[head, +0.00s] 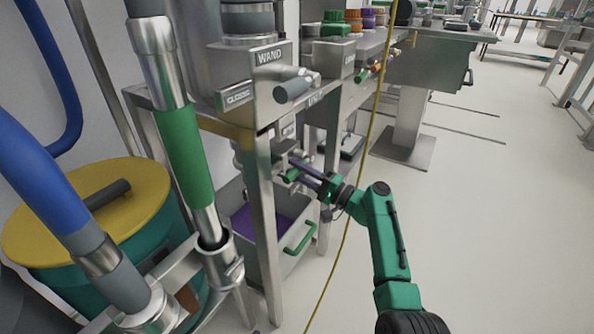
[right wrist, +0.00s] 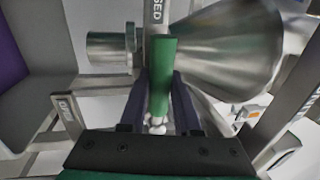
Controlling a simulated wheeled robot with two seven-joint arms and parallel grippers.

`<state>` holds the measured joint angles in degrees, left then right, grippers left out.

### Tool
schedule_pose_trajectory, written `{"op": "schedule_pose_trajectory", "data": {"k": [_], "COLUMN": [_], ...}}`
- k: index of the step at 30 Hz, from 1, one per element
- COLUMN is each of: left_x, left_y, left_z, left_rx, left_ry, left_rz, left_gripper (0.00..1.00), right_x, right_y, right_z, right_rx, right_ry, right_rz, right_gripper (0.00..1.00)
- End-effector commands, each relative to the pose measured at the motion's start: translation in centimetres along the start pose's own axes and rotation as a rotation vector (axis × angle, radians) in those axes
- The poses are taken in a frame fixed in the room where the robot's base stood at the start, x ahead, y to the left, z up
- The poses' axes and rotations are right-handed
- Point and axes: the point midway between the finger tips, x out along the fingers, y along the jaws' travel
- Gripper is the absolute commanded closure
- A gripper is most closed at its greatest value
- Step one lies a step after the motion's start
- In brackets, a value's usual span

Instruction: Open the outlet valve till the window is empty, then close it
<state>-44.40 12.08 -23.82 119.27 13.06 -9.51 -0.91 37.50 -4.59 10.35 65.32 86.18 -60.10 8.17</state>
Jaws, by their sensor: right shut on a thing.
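The outlet valve's green handle (head: 292,175) sticks out below the steel hopper frame. My right gripper (head: 298,170) reaches it from the right and is shut on it. In the right wrist view the green handle (right wrist: 161,80) stands between the two dark fingers of my right gripper (right wrist: 160,100). Behind it is a steel cone (right wrist: 225,55) with a short pipe. A label with the letters "SED" (right wrist: 157,12) shows just above the handle; the rest is cut off. I cannot make out the window in either view. My left gripper is not in view.
A steel bin with purple contents and a green handle (head: 300,238) stands under the outlet. A yellow-lidded drum (head: 70,215), blue hoses (head: 40,165) and a green-sleeved wand (head: 184,150) crowd the left. A yellow cable (head: 350,215) hangs down to the floor. Open floor lies at right.

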Motion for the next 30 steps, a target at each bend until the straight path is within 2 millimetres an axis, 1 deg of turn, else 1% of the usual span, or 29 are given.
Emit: {"op": "schedule_pose_trajectory", "data": {"k": [1,3,12,14,16,20,25,27,30], "left_x": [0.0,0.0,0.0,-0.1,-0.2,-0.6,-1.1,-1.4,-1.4], "left_y": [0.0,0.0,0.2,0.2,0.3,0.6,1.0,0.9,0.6], "left_z": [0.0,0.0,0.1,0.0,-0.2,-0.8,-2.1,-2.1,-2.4], "left_rx": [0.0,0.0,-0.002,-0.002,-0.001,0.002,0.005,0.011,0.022], "left_ry": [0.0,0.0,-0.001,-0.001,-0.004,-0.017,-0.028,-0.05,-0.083], "left_rz": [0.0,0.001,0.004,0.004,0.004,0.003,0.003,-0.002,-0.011], "left_gripper": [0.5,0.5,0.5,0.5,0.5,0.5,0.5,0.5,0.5], "right_x": [0.0,0.0,-0.1,-0.3,-1.0,-3.5,-8.3,-10.3,-12.7], "right_y": [-0.1,-0.1,-0.1,-0.1,-0.1,-0.2,-0.2,-0.1,-0.1], "right_z": [0.0,0.0,0.0,-0.1,-0.1,-0.1,-0.1,-0.1,0.0], "right_rx": [0.001,0.0,-0.001,-0.001,-0.001,-0.001,0.0,0.0,0.0], "right_ry": [-0.001,0.0,0.001,0.002,0.003,0.003,0.004,0.003,0.002], "right_rz": [-0.001,-0.001,-0.001,-0.001,0.0,0.002,0.003,0.003,0.002], "right_gripper": [0.61,0.39,0.39,0.39,0.39,0.39,0.39,0.39,0.39]}}
